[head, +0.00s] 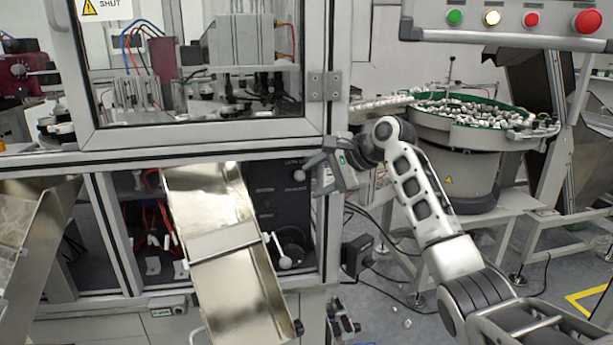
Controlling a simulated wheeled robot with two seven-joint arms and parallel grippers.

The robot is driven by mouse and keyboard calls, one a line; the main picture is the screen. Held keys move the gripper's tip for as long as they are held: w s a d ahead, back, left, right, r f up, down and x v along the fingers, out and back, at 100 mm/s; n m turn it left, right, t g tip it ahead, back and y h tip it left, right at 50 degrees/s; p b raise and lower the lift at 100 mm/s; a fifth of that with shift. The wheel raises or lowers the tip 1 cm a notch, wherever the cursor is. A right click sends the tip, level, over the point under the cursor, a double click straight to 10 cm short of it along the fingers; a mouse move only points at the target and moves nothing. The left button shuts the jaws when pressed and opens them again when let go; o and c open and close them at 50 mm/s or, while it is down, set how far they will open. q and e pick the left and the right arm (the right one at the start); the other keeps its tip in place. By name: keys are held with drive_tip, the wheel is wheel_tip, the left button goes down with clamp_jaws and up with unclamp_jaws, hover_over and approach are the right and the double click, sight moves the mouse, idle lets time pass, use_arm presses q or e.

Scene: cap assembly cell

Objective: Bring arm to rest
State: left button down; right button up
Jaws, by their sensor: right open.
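My right arm (418,190) reaches in from the lower right, with white and dark grey links, and bends at a raised joint near the middle of the view. My right gripper (316,175) is at its end, pointing left, open, with nothing seen between its fingers. It is in front of the machine frame's right post, beside the upper right of the metal chute. I cannot tell whether it touches the frame. My left gripper and arm are not in view.
A sloping metal chute (215,215) comes out below the glazed machine door (205,137). A green-rimmed bowl feeder (478,122) full of small parts stands behind my arm. A button panel (510,22) hangs at upper right. Grey floor (400,325) shows below.

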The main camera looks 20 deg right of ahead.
drive_tip(key=shift+f, duration=0.1)
drive_tip(key=s+a+f+n+g+h, duration=0.15)
drive_tip(key=s+a+f+n, duration=0.3)
drive_tip(key=s+f, duration=0.5)
drive_tip(key=s+a+f+n+g+h, duration=0.1)
drive_tip(key=s+a+f+n+g, duration=0.15)
drive_tip(key=s+f+n, duration=0.7)
drive_tip(key=s+a+f+n+g+h, duration=0.15)
drive_tip(key=s+f, duration=0.25)
drive_tip(key=s, duration=0.7)
drive_tip(key=s+a+f+n+h, duration=0.1)
drive_tip(key=s+f+n, duration=0.15)
drive_tip(key=s, duration=0.85)
drive_tip(key=w+a+f+t+y, duration=0.2)
drive_tip(key=w+a+f+t, duration=0.2)
drive_tip(key=f, duration=0.5)
drive_tip(key=shift+w+a+t, duration=0.4)
drive_tip(key=shift+w+t, duration=0.55)
drive_tip(key=shift+t, duration=0.5)
drive_tip(key=shift+r, duration=0.1)
